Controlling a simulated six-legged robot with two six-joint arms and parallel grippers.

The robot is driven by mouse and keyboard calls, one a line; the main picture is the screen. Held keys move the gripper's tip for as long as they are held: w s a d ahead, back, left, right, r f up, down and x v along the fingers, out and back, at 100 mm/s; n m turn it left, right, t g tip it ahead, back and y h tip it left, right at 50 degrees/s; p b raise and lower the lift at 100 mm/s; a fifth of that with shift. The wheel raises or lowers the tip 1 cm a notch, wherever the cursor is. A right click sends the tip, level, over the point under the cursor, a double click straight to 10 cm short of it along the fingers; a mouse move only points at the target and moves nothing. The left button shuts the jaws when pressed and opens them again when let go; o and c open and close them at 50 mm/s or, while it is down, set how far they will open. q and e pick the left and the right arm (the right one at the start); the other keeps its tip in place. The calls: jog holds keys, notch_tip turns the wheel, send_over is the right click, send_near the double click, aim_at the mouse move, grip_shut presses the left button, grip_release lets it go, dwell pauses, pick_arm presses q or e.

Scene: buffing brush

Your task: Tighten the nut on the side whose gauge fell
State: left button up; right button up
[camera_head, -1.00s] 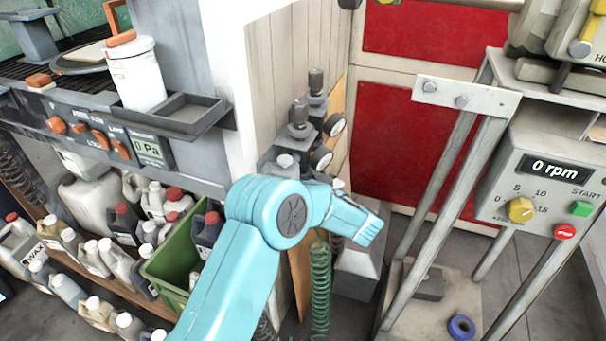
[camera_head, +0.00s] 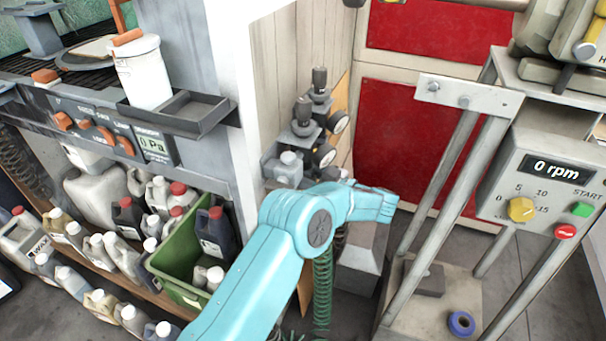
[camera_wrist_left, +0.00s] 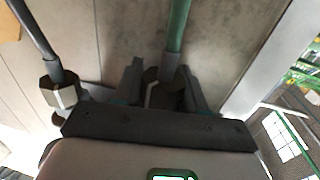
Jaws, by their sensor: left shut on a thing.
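In the left wrist view my left gripper (camera_wrist_left: 163,92) has its two dark fingers on either side of a dark nut (camera_wrist_left: 154,94) at the end of a green hose (camera_wrist_left: 179,28), and is shut on it. A second, lighter hex nut (camera_wrist_left: 61,92) sits on a dark hose to the left, apart from the fingers. In the head view two round gauges, one lower (camera_head: 325,156) and one upper (camera_head: 340,122), stand on the grey valve assembly; their needles are too small to read. My left arm hides the gripper and nuts there. My right gripper is in neither view.
A green coiled hose (camera_head: 322,290) hangs beside my left arm. A green crate (camera_head: 176,262) and several bottles stand at the lower left. The buffing machine's control box (camera_head: 545,185), reading 0 rpm, and its stand are at the right.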

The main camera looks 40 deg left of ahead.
aim_at(315, 180)
pick_arm(q)
jog(key=o, duration=1)
jog(key=shift+c, duration=0.2)
jog(key=d, duration=0.7)
jog(key=shift+w+d+p, duration=0.2)
jog(key=shift+w+p, duration=0.15)
jog(key=shift+p, duration=0.1)
